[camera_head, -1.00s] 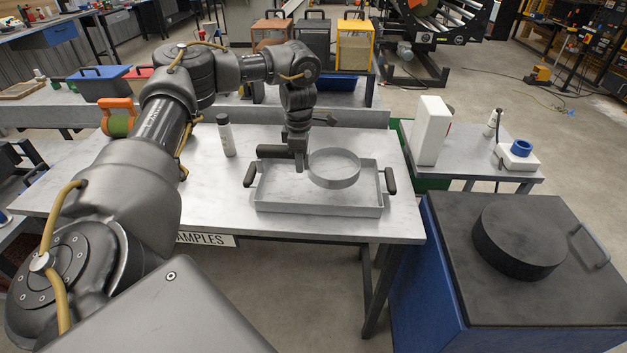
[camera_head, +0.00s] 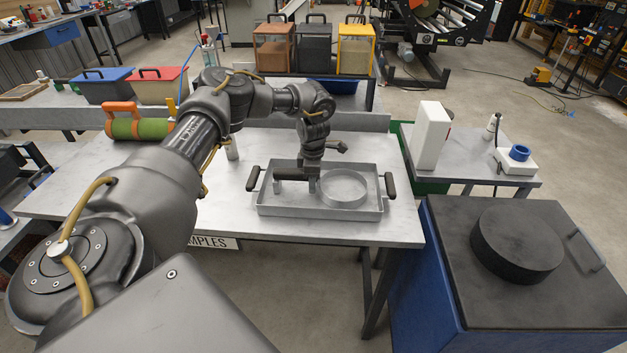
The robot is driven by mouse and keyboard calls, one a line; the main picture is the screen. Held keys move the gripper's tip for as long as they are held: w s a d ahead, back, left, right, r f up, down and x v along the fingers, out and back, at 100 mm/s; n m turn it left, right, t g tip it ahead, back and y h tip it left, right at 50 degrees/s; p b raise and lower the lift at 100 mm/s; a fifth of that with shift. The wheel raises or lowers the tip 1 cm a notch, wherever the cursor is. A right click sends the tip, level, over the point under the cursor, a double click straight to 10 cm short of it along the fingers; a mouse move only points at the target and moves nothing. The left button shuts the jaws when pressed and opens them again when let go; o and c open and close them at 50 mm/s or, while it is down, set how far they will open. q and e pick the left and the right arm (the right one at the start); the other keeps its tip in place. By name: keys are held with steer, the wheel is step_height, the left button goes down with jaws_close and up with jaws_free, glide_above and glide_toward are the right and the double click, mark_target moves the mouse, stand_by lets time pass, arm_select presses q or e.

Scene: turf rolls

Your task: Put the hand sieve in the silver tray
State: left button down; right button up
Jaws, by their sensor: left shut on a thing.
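The silver tray (camera_head: 320,211) lies on the grey table, a shallow rectangular tray with a dark handle at each end. The hand sieve (camera_head: 343,203) is a round grey metal ring with a dark handle pointing left. It is inside the tray's outline, toward the right half, and looks low, at about the tray's floor; whether it touches the floor I cannot tell. My left gripper (camera_head: 312,186) points down over the tray and is shut on the sieve at its handle side. The fingertips are partly hidden against the handle. My right gripper is not in view.
A green roll with orange ends (camera_head: 138,128) lies at the table's back left. A side table (camera_head: 470,165) with a white box (camera_head: 430,135) stands to the right. The table's front left is clear.

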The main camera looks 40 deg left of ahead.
arm_select(q)
steer(key=shift+f, duration=0.1)
steer(key=c, duration=1.1)
jaws_free()
steer(key=shift+o, duration=0.2)
steer(key=shift+r, duration=0.35)
step_height(320, 180, up, 11)
steer(key=shift+f+b, duration=0.15)
steer(key=shift+b, duration=0.7)
steer(key=shift+r, duration=0.45)
